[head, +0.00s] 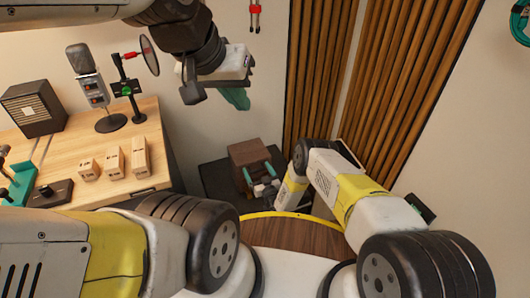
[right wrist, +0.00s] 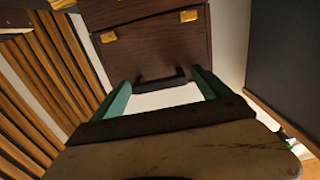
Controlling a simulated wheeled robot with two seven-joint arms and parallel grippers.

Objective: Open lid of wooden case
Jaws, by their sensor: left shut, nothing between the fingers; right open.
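The dark brown wooden case (right wrist: 155,50) fills the upper middle of the right wrist view. Two gold latches, one at left (right wrist: 107,37) and one at right (right wrist: 189,15), sit at its lid seam, and the lid looks shut. A dark handle (right wrist: 160,77) is on its front. My right gripper (right wrist: 162,92) is open, its teal fingers on either side of the handle; I cannot tell if they touch the case. In the head view the case (head: 250,153) sits low, just beyond my right gripper (head: 259,173). My left gripper (head: 236,98) is shut and empty, raised in the air.
The case stands on a dark surface (head: 211,178) in the corner. At left, a wooden desk (head: 70,165) holds a microphone (head: 87,70), a speaker (head: 33,107) and several small wooden blocks. Slatted wall panels (head: 312,75) rise behind. A round wooden top (head: 295,236) is nearer.

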